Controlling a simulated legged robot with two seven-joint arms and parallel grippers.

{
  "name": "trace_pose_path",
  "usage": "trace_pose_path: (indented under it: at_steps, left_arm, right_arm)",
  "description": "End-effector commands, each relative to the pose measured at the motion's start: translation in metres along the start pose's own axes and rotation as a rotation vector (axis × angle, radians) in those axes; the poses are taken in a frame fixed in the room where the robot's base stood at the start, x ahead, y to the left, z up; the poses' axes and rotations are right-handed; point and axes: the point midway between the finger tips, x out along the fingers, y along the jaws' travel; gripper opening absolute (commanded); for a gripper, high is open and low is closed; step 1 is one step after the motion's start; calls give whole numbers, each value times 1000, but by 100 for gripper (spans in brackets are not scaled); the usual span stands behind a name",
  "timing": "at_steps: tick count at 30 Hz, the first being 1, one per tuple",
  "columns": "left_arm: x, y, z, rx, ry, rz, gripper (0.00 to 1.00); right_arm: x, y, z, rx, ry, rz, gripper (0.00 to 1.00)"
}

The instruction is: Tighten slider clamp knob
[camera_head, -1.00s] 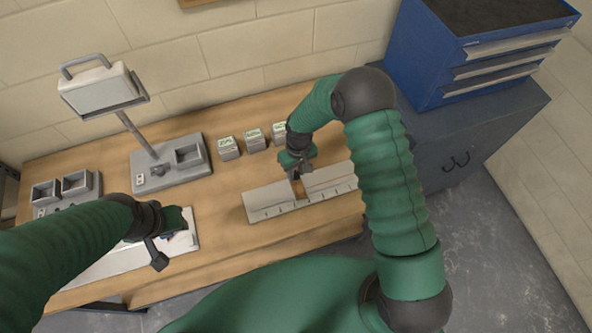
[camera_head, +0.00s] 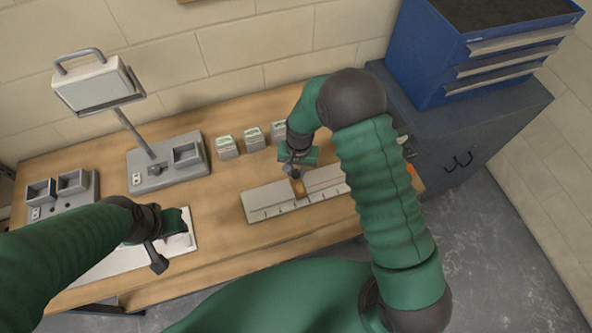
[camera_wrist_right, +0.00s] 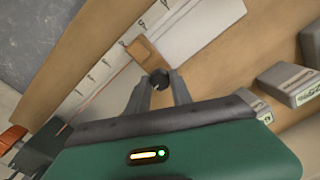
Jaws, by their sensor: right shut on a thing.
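The slider rail (camera_head: 270,203) is a long light grey bar with tick marks, lying on the wooden bench. A brown slider block (camera_head: 299,187) sits across it; it also shows in the right wrist view (camera_wrist_right: 143,50). My right gripper (camera_head: 296,172) is over the slider.
Several small grey boxes with green-white labels (camera_head: 227,147) stand behind the rail. A lamp on a grey base (camera_head: 168,167) and grey bins (camera_head: 72,182) are at the left. A blue drawer cabinet (camera_head: 470,60) stands at the right. Bench between board and rail is clear.

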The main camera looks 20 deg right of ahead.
Motion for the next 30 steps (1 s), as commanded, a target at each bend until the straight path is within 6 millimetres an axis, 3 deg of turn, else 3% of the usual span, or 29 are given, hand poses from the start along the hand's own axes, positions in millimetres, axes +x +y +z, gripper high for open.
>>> trace_pose_path:
  at_steps: [9,23,24,28,30]
  left_arm:
    - [2,0,0,0,0,0,36]
    - [2,0,0,0,0,0,36]
    - [2,0,0,0,0,0,36]
    - [2,0,0,0,0,0,36]
    - [2,0,0,0,0,0,36]
  right_arm:
    - [-2,-2,-3,102,13,-5,0]
    - [-2,-2,-3,114,15,-6,0]
    - [-2,-2,-4,114,15,-6,30]
    - [-2,-1,-2,114,13,-4,47]
    - [-1,-1,-2,114,11,-3,48]
